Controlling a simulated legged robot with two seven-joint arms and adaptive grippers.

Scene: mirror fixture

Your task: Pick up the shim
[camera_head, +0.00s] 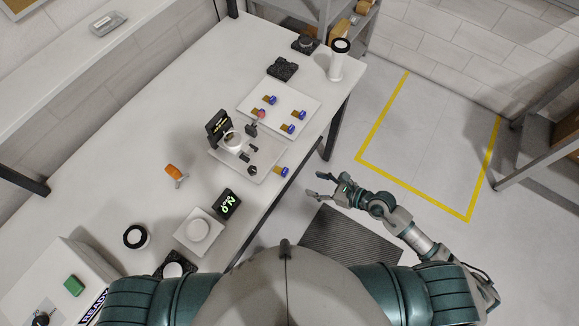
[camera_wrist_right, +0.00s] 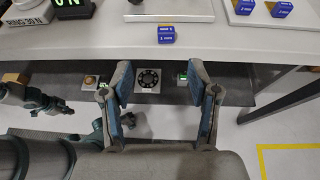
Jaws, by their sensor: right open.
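A small shim with a blue tag and a brass-coloured plate (camera_head: 283,172) lies at the front edge of the white table, beside the fixture plate. It shows in the right wrist view as a blue block marked 1 mm (camera_wrist_right: 166,35). Several similar blue-tagged shims lie on a white tray (camera_head: 301,93) farther back. My right gripper (camera_head: 325,188) is open and empty, off the table's edge, to the right of and apart from the near shim. In the wrist view, its fingers (camera_wrist_right: 164,82) stand apart below the shim. Part of what may be my left gripper (camera_wrist_right: 55,105) shows at the left, its jaws unclear.
The fixture plate (camera_head: 268,157) carries a round mirror mount and small posts. A table leg (camera_head: 337,128) stands beyond my right gripper. Floor at right is clear.

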